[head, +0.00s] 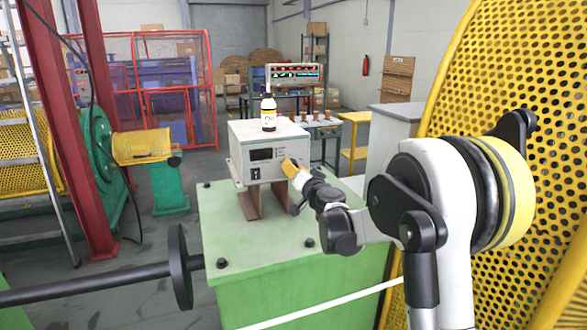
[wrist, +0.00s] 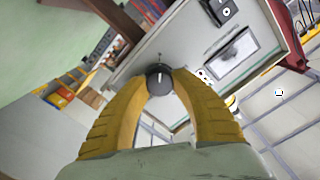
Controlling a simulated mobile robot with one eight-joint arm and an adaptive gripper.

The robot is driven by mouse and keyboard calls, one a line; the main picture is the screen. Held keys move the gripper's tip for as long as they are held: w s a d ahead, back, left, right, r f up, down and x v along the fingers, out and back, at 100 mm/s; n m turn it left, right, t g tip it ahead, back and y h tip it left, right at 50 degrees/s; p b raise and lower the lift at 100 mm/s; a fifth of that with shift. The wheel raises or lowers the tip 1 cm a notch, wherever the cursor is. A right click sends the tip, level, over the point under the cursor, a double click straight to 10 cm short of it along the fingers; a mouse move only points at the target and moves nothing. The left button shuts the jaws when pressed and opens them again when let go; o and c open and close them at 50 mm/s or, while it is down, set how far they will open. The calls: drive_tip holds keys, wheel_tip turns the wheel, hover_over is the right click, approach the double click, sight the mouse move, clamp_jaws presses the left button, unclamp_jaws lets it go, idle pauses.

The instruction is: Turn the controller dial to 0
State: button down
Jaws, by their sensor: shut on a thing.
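The controller (head: 262,144) is a light grey box with a dark display and a switch on its front. It stands on brown metal supports on a green machine top. Its front panel (wrist: 190,50) fills the upper middle of the wrist view, tilted. The dial (wrist: 159,78) is a round black knob with a white pointer mark. My gripper (wrist: 159,84) has yellow fingers, one on each side of the dial, and is shut on it. In the head view my gripper (head: 289,168) is at the right of the controller's front and hides the dial.
A bottle (head: 268,112) with a yellow and white label stands on the controller. The green machine top (head: 235,232) has bolts at its edges. A perforated yellow guard (head: 545,200) rises close at the right. A black shaft with a disc (head: 180,266) lies at the front left.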

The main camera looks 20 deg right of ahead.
idle(0.3)
drive_tip(key=c, duration=1)
unclamp_jaws()
drive_tip(key=s, duration=1.2)
